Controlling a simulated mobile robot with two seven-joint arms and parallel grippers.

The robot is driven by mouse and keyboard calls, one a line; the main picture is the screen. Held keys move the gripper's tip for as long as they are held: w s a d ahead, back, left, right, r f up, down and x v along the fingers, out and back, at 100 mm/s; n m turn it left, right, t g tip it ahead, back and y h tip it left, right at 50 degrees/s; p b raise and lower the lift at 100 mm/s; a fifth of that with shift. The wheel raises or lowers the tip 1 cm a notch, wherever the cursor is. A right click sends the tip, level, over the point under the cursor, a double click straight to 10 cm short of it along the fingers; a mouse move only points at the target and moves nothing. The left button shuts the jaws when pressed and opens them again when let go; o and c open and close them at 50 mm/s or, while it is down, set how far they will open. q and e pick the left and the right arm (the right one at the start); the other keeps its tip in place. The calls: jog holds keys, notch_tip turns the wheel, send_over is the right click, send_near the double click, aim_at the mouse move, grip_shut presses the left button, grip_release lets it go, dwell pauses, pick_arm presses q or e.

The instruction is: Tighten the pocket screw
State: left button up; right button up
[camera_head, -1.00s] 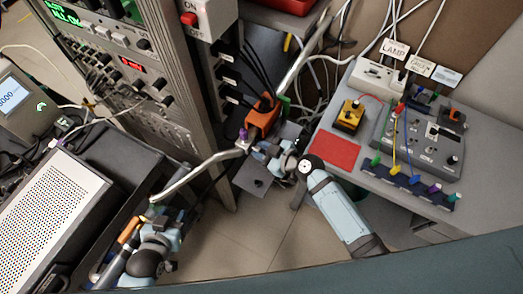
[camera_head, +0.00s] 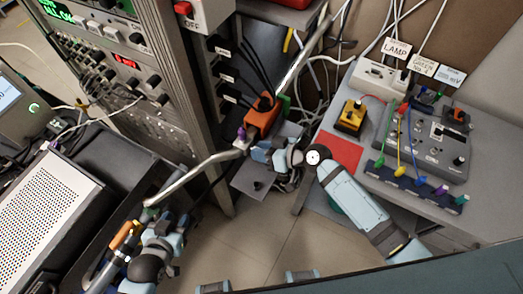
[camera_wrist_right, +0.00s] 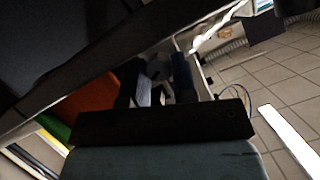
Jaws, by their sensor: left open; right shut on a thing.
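A bent metal pipe (camera_head: 190,178) runs from the lower left up to an orange block (camera_head: 262,112) beside the rack. A small purple part (camera_head: 242,133) sits at the joint below the block. My right gripper (camera_head: 256,150) is at this joint, shut on a small part that its own fingers mostly hide. In the right wrist view the dark fingers (camera_wrist_right: 158,92) close around a small grey piece (camera_wrist_right: 157,68). I cannot clearly make out the pocket screw. My left gripper (camera_head: 146,218) is open near the pipe's lower end, beside an orange part (camera_head: 122,238).
The instrument rack (camera_head: 150,85) stands behind the pipe. Black cables (camera_head: 262,68) hang just above the orange block. A grey bench (camera_head: 455,205) with a red mat (camera_head: 341,150) and a yellow box (camera_head: 352,114) is on the right. Bare floor (camera_head: 245,235) lies between my arms.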

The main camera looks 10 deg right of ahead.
jog(key=o, duration=0.9)
jog(key=shift+o, duration=0.2)
jog(key=shift+s+d+r, duration=0.1)
jog(key=shift+s+d, duration=0.05)
jog(key=shift+d, duration=0.15)
jog(key=b+v, duration=0.3)
jog(key=v, duration=1)
